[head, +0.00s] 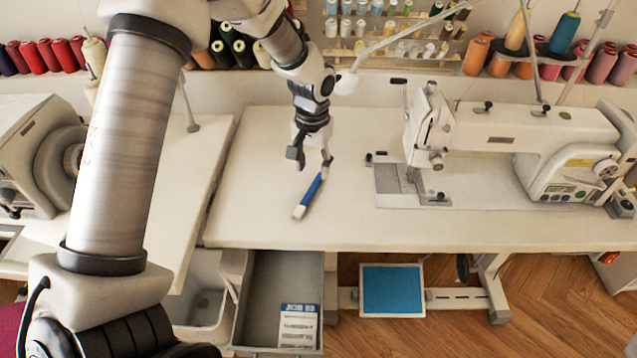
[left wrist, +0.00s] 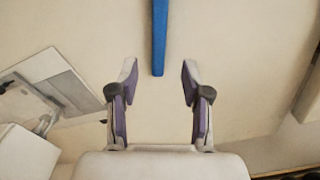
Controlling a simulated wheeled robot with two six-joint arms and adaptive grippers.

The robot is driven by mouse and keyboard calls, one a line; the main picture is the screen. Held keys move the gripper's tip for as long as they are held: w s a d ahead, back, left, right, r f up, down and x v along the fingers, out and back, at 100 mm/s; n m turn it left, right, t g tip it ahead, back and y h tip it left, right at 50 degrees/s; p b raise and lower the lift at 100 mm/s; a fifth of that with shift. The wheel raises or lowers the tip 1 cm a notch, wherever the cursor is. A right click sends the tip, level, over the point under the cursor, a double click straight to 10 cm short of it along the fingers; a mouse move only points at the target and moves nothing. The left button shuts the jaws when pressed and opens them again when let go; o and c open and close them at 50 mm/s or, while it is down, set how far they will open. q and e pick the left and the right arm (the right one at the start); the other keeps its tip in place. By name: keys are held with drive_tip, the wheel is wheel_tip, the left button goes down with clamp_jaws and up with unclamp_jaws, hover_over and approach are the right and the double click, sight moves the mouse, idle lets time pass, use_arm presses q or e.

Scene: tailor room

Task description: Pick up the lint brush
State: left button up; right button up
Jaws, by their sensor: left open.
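The lint brush (head: 312,190) lies on the white sewing table, left of the sewing machine. It has a blue handle and a white end toward the table's front edge. My left gripper (head: 311,161) is open above the table at the handle's far end, pointing down. In the left wrist view the blue handle (left wrist: 159,35) comes in from the top, and its end shows in the gap between the two fingertips (left wrist: 159,68), apart from both. I cannot tell the height of the fingers above it. My right gripper is not in view.
A white sewing machine (head: 530,135) stands to the right on the sewing table (head: 300,232). Another machine (head: 40,150) is at the left. Thread spools line the back. An open grey drawer (head: 262,290) sits below the front edge. The table around the brush is clear.

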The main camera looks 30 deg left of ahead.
sight(314, 185)
use_arm(q)
wheel_tip(314, 185, down, 6)
drive_tip(key=shift+w+d+r, duration=0.1)
drive_tip(key=shift+w+r, duration=0.05)
drive_tip(key=shift+r, duration=0.2)
drive_tip(key=shift+s, duration=0.2)
drive_tip(key=c, duration=0.9)
